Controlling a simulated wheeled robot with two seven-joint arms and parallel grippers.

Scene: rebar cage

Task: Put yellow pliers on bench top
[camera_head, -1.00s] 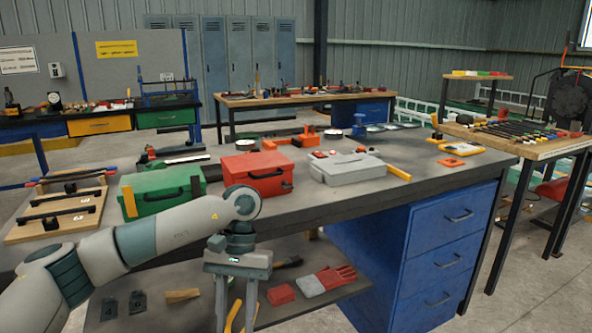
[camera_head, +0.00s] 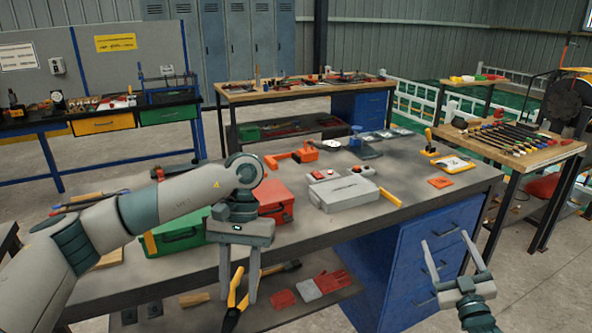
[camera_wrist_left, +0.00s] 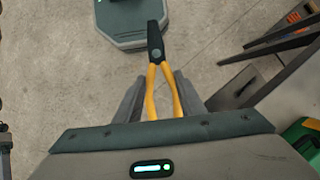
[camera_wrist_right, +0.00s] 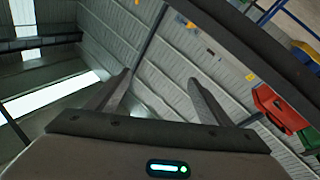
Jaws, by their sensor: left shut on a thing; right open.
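The yellow pliers (camera_head: 236,293) have yellow handles and a dark head. My left gripper (camera_head: 238,290) is shut on them in front of the bench's near edge, with the head hanging down. In the left wrist view the pliers (camera_wrist_left: 157,72) sit between the fingers, their dark jaws pointing away over the floor. The bench top (camera_head: 300,233) is dark grey, with its near edge behind my left gripper. My right gripper (camera_head: 455,262) is open and empty in front of the blue drawers at the lower right. In the right wrist view its fingers (camera_wrist_right: 160,88) are apart with nothing between.
On the bench are a green toolbox (camera_head: 176,232), a red toolbox (camera_head: 275,203), a grey case (camera_head: 343,193) and an orange clamp (camera_head: 292,156). Bare bench top lies in front of the grey case. A lower shelf holds red gloves (camera_head: 332,282).

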